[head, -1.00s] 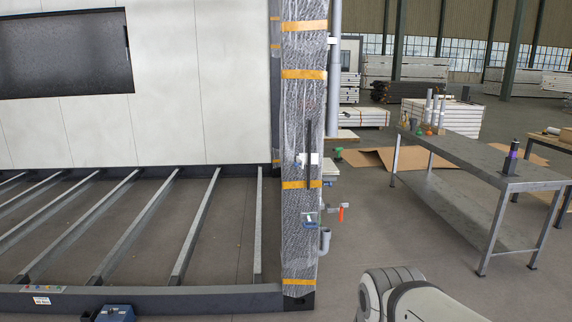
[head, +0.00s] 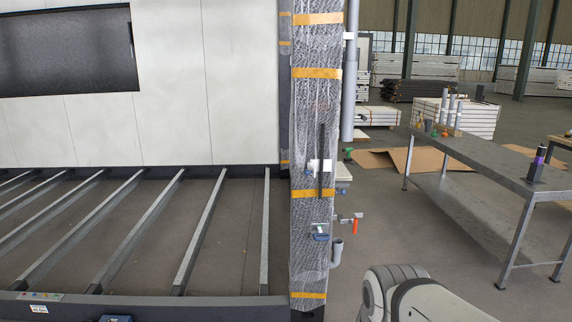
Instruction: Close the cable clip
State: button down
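On the plastic-wrapped corner post (head: 318,120) of the container frame sits a small white piece (head: 312,166). A dark upright cable-like strip (head: 321,148) runs past it. This may be the cable clip, but it is too small to tell whether it is open or shut. Lower on the post is a small blue and grey fitting (head: 320,231). My gripper is out of view. Only a rounded white and grey part of my arm shows at the bottom right, apart from the post.
An orange-handled valve (head: 355,224) and a grey pipe elbow (head: 337,250) stick out right of the post. Floor beams (head: 200,232) lie to the left. A metal workbench (head: 485,172) stands at the right. Open floor lies between post and bench.

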aim_at(311, 170)
jog(key=u, duration=0.1)
jog(key=i, duration=1.8)
jog(key=z, duration=0.1)
